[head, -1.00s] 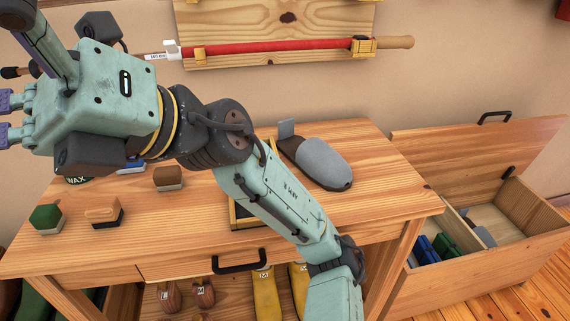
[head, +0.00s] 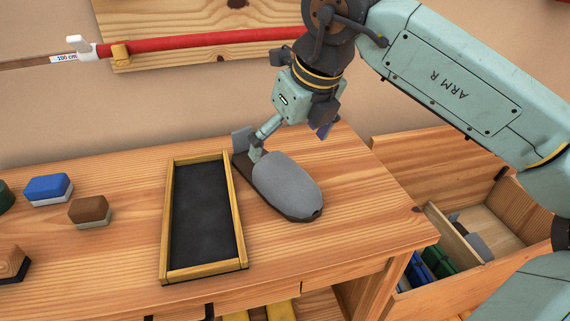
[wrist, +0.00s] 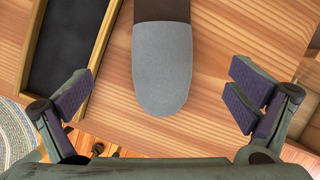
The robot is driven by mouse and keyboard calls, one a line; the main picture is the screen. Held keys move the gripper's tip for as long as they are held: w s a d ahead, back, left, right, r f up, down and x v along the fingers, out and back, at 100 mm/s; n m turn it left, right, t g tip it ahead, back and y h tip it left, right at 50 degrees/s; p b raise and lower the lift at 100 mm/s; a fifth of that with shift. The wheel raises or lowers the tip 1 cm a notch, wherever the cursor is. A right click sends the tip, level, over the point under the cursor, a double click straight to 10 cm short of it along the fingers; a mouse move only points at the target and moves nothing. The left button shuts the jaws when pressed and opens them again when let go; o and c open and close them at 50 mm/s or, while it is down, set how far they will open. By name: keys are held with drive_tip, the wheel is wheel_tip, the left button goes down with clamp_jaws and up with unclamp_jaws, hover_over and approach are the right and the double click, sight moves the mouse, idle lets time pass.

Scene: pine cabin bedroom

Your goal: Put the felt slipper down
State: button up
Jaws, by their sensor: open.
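The felt slipper (head: 288,184) is grey with a dark sole and an upright grey heel tab. It lies flat on the wooden bench top (head: 345,215), right of a shallow tray. In the wrist view the slipper's rounded grey toe (wrist: 163,70) shows between the wide-spread fingers of my gripper (wrist: 158,86), touching neither. The height of the fingers above the bench is hard to tell.
The wood-framed tray (head: 205,215) with a black inside lies close left of the slipper. Blue (head: 48,188) and brown (head: 90,211) brushes stand farther left. An open wooden chest (head: 480,275) stands right of the bench. A red-sleeved pole (head: 200,45) hangs on the wall behind.

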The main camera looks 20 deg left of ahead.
sight(282, 166)
drive_tip(key=x, duration=0.5)
drive_tip(key=shift+s+f, duration=0.15)
drive_tip(key=shift+d+p+x, duration=0.1)
drive_tip(key=shift+p+x, duration=0.2)
drive_tip(key=shift+x, duration=1.05)
drive_tip(key=shift+d+p+x, duration=0.15)
drive_tip(key=shift+p+x, duration=0.15)
drive_tip(key=shift+x, duration=1.05)
drive_tip(key=shift+c, duration=0.5)
drive_tip(key=c, duration=1.3)
